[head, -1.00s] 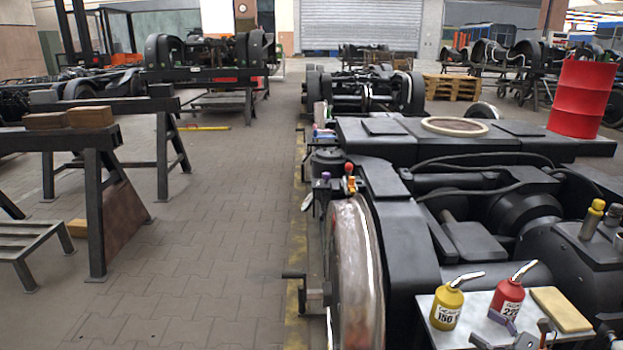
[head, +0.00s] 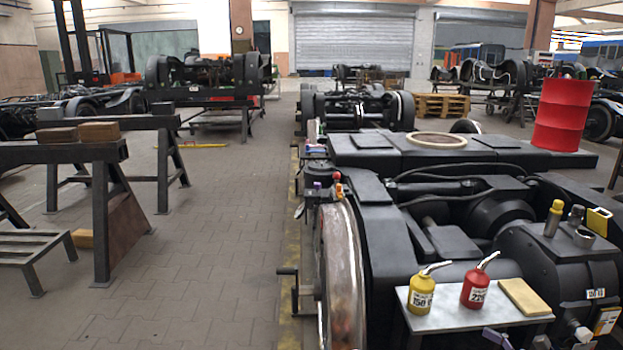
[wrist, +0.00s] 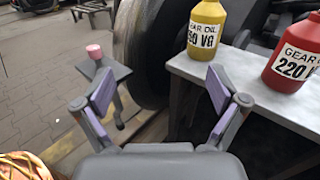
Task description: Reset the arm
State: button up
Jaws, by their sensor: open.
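My gripper (wrist: 160,92) is open and empty in the wrist view, its two purple-padded fingers spread apart. In the head view only small parts of it show at the bottom edge, in front of the small metal table (head: 455,318). A yellow gear oil bottle (head: 421,296) marked 150 and a red one (head: 475,290) marked 220 stand upright on that table. In the wrist view the yellow bottle (wrist: 207,28) and red bottle (wrist: 292,55) stand beyond and to the right of the fingers, apart from them.
A tan block (head: 524,297) lies on the table's right. Trestles (head: 105,200) stand at left.

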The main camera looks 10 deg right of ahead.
jog(key=s+a+r+n+g+y+p, duration=0.2)
jog(key=a+r+n+g+p, duration=0.4)
jog(key=a+r, duration=0.5)
jog(key=s+a+r+n+g+y+p, duration=0.1)
jog(key=s+a+r+n+g+p, duration=0.1)
jog(key=a+r+n+g+p, duration=0.7)
jog(key=s+a+r+n+g+h+p, duration=0.1)
jog(key=s+a+r+n+h+p, duration=0.35)
jog(key=s+a+r, duration=0.75)
jog(key=s+d+r+n+h+p, duration=0.4)
jog(key=s+r+n+h+p, duration=0.5)
jog(key=s+r+p, duration=0.3)
jog(key=r+p, duration=0.1)
jog(key=p, duration=0.2)
jog(key=shift+s+r, duration=0.3)
jog(key=shift+s, duration=0.1)
